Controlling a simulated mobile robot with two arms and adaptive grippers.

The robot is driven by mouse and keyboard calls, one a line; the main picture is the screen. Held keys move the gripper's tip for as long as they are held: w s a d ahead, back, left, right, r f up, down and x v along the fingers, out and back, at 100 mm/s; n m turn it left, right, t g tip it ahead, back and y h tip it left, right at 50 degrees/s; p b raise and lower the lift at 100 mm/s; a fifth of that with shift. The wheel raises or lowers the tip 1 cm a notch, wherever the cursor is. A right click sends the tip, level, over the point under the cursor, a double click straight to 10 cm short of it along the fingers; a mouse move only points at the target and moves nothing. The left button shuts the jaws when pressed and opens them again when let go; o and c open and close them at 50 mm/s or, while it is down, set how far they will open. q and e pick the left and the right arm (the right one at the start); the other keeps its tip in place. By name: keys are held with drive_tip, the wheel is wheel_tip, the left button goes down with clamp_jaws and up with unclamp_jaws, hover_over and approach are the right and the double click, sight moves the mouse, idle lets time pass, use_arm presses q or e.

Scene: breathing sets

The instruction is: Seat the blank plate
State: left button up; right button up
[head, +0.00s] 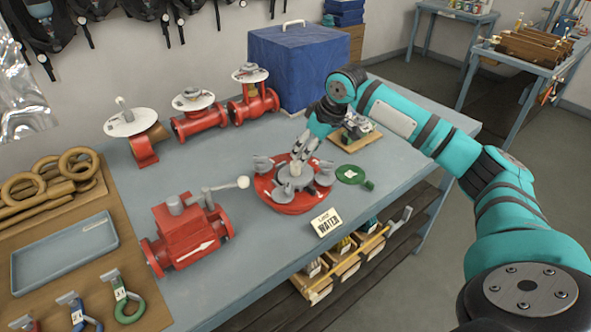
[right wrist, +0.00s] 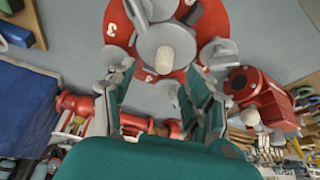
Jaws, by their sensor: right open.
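A red round flange (head: 285,205) lies on the bench with grey swing clamps around its top. A round grey plate with a pale upright knob (head: 295,168) sits in its middle; the wrist view also shows this knob (right wrist: 177,57). A green paddle-shaped plate (head: 350,173) lies flat on the bench, just right of the flange. I cannot tell which of the two plates is the blank. My right gripper (head: 303,150) is open, low over the flange beside the knob. Its fingers (right wrist: 158,82) are spread, with nothing gripped. My left gripper is out of view.
Several red valves line the back near a blue box (head: 298,62). A blue tray (head: 63,254) is at left.

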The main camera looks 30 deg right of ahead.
sight(297, 164)
drive_tip(key=shift+p+x, duration=0.4)
drive_tip(key=shift+x, duration=0.45)
drive_tip(key=f, duration=0.1)
drive_tip(key=w+a+f+p, duration=0.1)
drive_tip(key=f, duration=0.1)
drive_tip(key=shift+w+a+p, duration=0.2)
drive_tip(key=shift+w+p, duration=0.1)
drive_tip(key=shift+p, duration=0.1)
drive_tip(key=shift+w+a+f, duration=0.1)
drive_tip(key=shift+w+f, duration=0.1)
drive_tip(key=shift+f, duration=0.35)
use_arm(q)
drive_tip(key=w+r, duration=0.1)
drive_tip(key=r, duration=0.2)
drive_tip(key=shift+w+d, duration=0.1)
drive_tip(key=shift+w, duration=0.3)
use_arm(e)
drive_tip(key=shift+s, duration=0.1)
drive_tip(key=shift+c, duration=0.9)
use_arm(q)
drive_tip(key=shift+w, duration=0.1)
use_arm(e)
clamp_jaws()
drive_tip(key=shift+r, duration=0.1)
